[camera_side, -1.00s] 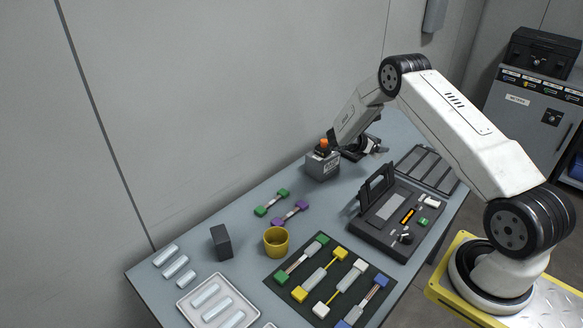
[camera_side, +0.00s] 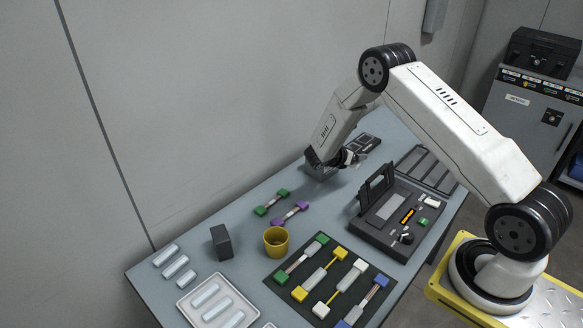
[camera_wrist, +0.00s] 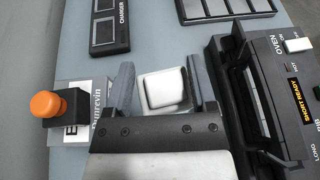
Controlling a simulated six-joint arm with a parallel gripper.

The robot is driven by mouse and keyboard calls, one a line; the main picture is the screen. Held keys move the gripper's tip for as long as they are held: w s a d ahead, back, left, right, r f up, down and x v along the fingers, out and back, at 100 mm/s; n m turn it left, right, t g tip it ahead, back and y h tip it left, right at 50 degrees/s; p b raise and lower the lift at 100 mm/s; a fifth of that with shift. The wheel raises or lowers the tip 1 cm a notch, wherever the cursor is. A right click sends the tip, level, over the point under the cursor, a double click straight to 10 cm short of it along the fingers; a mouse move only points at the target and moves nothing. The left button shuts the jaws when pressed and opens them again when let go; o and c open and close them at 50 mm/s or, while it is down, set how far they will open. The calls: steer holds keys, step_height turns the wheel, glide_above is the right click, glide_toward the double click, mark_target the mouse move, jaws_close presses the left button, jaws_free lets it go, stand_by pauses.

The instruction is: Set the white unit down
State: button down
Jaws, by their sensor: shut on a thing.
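My gripper (camera_wrist: 163,72) is shut on the white unit (camera_wrist: 166,90), a small white block with rounded corners, held between its two dark fingers in the wrist view. In the side view my gripper (camera_side: 342,160) is low over the far part of the table, beside the grey box. The white unit cannot be made out there. I cannot tell whether its underside touches the table. The dark charger (camera_wrist: 110,27) lies on the table beyond my fingers, with two recessed slots visible. It also shows behind my wrist in the side view (camera_side: 367,142).
A yellow cup (camera_side: 276,241) and connector pieces lie nearer the camera. Bare table shows around the charger.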

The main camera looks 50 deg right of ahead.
steer(key=a+n+t, duration=0.3)
steer(key=a, duration=0.7)
steer(key=shift+r+n, duration=0.2)
steer(key=shift+n, duration=0.2)
steer(key=shift+f, duration=0.15)
glide_above(331, 202)
steer(key=shift+f, duration=2.8)
steer(key=shift+f, duration=2.05)
steer(key=shift+f, duration=0.1)
jaws_free()
